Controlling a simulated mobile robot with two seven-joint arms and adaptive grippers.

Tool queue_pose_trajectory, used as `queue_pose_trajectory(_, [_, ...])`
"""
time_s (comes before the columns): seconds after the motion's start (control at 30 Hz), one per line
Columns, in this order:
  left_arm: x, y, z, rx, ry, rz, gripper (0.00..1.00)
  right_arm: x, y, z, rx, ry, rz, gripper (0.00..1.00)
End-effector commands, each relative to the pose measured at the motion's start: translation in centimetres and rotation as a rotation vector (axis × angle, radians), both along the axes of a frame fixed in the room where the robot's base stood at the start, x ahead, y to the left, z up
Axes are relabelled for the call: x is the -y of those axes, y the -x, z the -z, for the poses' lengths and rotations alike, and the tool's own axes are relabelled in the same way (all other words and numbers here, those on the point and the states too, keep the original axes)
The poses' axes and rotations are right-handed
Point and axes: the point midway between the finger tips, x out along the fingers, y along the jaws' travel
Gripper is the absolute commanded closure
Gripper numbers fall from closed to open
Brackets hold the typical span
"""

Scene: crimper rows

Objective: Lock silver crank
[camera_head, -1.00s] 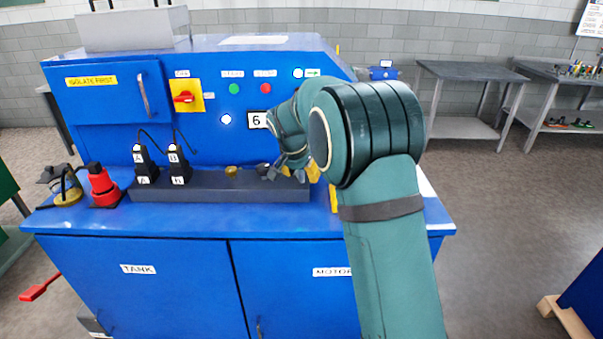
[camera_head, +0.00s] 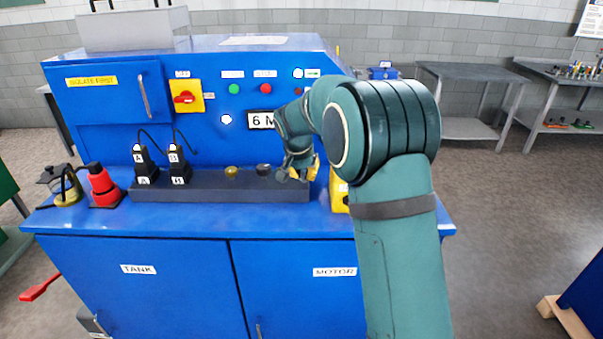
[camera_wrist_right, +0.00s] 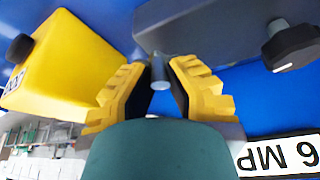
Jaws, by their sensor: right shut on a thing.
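My right gripper (camera_head: 297,170) is at the right end of the dark rail (camera_head: 225,190) on the blue bench in the head view. In the right wrist view its yellow fingers (camera_wrist_right: 160,75) are closed around a short grey pin (camera_wrist_right: 160,62), which looks like the handle of the silver crank. The pin is by the end of the dark block; the rest of the crank is hidden. A dark grey knob (camera_head: 263,169) and a brass knob (camera_head: 231,171) stand on the rail, left of the gripper. My left gripper is not in view.
A yellow box (camera_wrist_right: 70,65) with a black knob is close beside the fingers. Two black plugs (camera_head: 179,165) stand at the rail's left. The 6 MP label (camera_head: 262,120) is on the panel behind.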

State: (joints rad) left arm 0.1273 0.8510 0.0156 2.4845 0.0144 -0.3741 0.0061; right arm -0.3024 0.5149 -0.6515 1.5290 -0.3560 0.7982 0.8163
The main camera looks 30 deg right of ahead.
Motion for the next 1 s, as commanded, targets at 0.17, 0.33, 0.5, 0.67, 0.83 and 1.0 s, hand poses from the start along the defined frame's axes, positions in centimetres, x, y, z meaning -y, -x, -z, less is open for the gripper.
queue_pose_trajectory(0.17, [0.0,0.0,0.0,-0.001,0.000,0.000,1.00,1.3,0.0,-0.1,0.005,0.000,-0.169,1.00])
queue_pose_trajectory(0.33, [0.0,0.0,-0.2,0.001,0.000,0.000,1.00,1.8,-0.1,-0.1,0.004,0.001,-0.292,1.00])
queue_pose_trajectory(0.5, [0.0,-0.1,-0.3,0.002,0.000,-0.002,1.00,2.0,-0.2,-0.1,0.005,0.004,-0.345,1.00])
queue_pose_trajectory(0.67, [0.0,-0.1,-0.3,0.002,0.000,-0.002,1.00,2.0,-0.3,-0.1,0.007,0.004,-0.347,1.00])
queue_pose_trajectory(0.83, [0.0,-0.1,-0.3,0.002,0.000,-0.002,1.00,2.1,-0.3,-0.2,0.007,0.006,-0.346,0.73])
queue_pose_trajectory(1.0, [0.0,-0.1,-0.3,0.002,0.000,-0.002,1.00,2.0,-0.2,-0.1,0.004,0.004,-0.346,0.53])
